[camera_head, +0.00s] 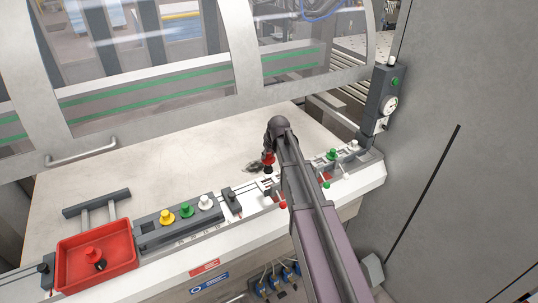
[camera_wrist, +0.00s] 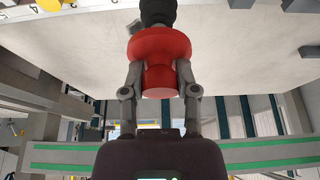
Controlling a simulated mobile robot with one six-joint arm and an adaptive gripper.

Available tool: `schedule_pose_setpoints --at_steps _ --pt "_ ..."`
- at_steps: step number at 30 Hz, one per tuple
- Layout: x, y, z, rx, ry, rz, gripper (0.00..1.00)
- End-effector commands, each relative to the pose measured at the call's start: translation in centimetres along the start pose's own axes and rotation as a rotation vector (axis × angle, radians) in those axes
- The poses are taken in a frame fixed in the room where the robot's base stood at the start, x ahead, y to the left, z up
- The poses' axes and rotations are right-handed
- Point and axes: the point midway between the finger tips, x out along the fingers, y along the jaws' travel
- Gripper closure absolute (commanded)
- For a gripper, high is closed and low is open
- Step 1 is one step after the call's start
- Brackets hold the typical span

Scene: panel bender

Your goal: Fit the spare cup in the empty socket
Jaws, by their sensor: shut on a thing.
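My gripper (camera_head: 272,148) is above the front ledge of the machine, shut on a red cup with a black end (camera_head: 268,159). In the wrist view the two fingers of my gripper (camera_wrist: 160,76) pinch the red cup (camera_wrist: 163,45) from both sides, with its black end pointing away from the palm. In the head view the black end points down and is just above or near the white rail; I cannot tell whether it touches. The empty socket cannot be made out; my arm hides part of the rail.
A red tray (camera_head: 127,264) at the lower left holds another red cup (camera_head: 93,253). Yellow (camera_head: 167,216), green (camera_head: 186,209) and white (camera_head: 205,202) cups stand on a grey block. Green (camera_head: 333,154) and white (camera_head: 354,144) cups stand right of my arm. A grey post (camera_head: 378,95) rises at the right.

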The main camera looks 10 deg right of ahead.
Motion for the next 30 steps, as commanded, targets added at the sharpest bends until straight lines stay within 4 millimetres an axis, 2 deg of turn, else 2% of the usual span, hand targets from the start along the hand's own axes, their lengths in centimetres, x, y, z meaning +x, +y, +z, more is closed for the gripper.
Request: schedule_pose_setpoints --at_steps 30 --pt "5.2 0.2 2.2 0.002 0.000 0.001 1.00"
